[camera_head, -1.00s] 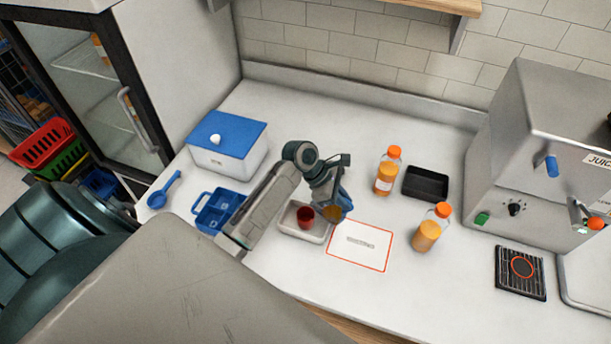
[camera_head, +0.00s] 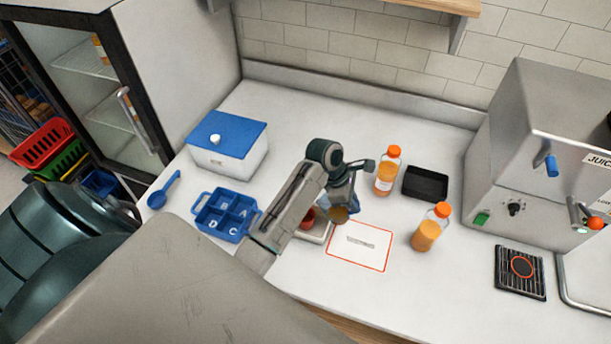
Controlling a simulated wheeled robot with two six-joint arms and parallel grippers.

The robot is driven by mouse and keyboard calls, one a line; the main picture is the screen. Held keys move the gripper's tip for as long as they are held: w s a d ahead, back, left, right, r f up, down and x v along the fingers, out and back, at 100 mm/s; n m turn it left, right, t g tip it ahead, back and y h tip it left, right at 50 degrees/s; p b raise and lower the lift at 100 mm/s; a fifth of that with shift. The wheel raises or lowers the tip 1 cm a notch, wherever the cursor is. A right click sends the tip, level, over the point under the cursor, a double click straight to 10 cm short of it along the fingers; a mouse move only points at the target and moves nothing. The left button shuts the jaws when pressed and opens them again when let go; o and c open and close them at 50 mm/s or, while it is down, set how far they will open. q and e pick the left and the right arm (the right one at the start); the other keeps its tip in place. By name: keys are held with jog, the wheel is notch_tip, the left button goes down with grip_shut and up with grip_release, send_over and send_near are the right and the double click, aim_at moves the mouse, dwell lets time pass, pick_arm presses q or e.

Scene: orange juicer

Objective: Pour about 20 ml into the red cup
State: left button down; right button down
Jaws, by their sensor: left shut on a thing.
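The red cup (camera_head: 307,218) stands on a small white tray or scale (camera_head: 318,236) and is partly hidden behind my left arm. My left gripper (camera_head: 350,196) is shut on a small blue vessel (camera_head: 351,213), just right of the red cup. An orange-brown round area shows at the vessel's near side, perhaps its mouth or contents. The vessel is largely covered by the gripper, so its tilt is unclear. I cannot see any stream or the level in the cup. My right gripper is not in view.
A white card with a red border (camera_head: 360,246) lies right of the scale. Two orange-capped bottles (camera_head: 387,172) (camera_head: 430,229), a black tray (camera_head: 425,184) and the juicer (camera_head: 530,150) are further right. A blue compartment tray (camera_head: 226,214), blue scoop (camera_head: 164,189) and blue-lidded box (camera_head: 229,146) are left.

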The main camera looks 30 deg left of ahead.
pick_arm(q)
jog(key=shift+w+d+f+g+y, duration=0.25)
jog(key=shift+d+f+g+y, duration=0.05)
jog(key=shift+d+f+y, duration=0.45)
jog(key=shift+w+d+f+g+y, duration=0.3)
jog(key=shift+d+f+y, duration=0.3)
jog(key=shift+y, duration=0.25)
jog(key=shift+w+d+f+g+y, duration=0.25)
jog(key=shift+d+f+g+y, duration=0.05)
jog(key=shift+d+f+y, duration=0.45)
